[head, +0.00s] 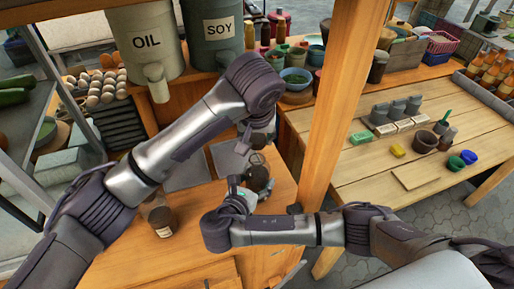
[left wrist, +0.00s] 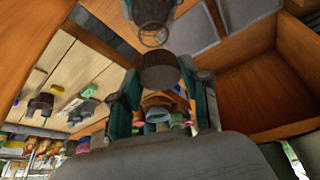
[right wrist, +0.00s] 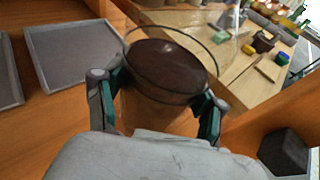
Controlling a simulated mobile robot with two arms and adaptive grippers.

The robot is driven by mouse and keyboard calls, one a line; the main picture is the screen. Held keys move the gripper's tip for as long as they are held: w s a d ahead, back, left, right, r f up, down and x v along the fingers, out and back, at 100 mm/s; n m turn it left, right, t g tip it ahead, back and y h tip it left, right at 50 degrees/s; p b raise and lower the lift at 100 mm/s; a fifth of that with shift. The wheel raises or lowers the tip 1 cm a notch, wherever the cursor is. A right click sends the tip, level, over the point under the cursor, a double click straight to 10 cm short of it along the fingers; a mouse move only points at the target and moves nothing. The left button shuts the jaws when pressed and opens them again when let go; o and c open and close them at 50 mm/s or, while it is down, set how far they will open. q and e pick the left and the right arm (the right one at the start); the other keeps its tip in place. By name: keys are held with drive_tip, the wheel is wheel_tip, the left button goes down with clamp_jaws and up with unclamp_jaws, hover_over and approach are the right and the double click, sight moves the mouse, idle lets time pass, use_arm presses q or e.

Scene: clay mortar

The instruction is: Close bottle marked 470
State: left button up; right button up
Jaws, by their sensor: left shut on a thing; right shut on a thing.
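My right gripper (right wrist: 160,105) is shut on a glass bottle (right wrist: 168,72) with an open round rim and dark brown contents. The bottle also shows in the head view (head: 258,178), where the right gripper (head: 243,187) holds it above the counter. My left gripper (left wrist: 160,90) is shut on a dark brown round lid (left wrist: 158,72). In the left wrist view the bottle's open glass rim (left wrist: 153,37) faces the lid, with a gap between them in the picture. In the head view the left gripper (head: 259,143) is above the bottle. No number 470 is readable.
A brown jar with a pale label (head: 163,222) stands on the wooden counter at left. OIL (head: 147,42) and SOY (head: 222,30) dispensers stand behind. A wooden post (head: 335,110) rises just right of the grippers. Grey trays (head: 186,170) lie in the counter.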

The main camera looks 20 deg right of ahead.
sight(257, 176)
use_arm(q)
drive_tip(key=shift+f, duration=0.95)
drive_tip(key=shift+f, duration=0.1)
drive_tip(key=shift+f, duration=0.8)
drive_tip(key=shift+f, duration=0.55)
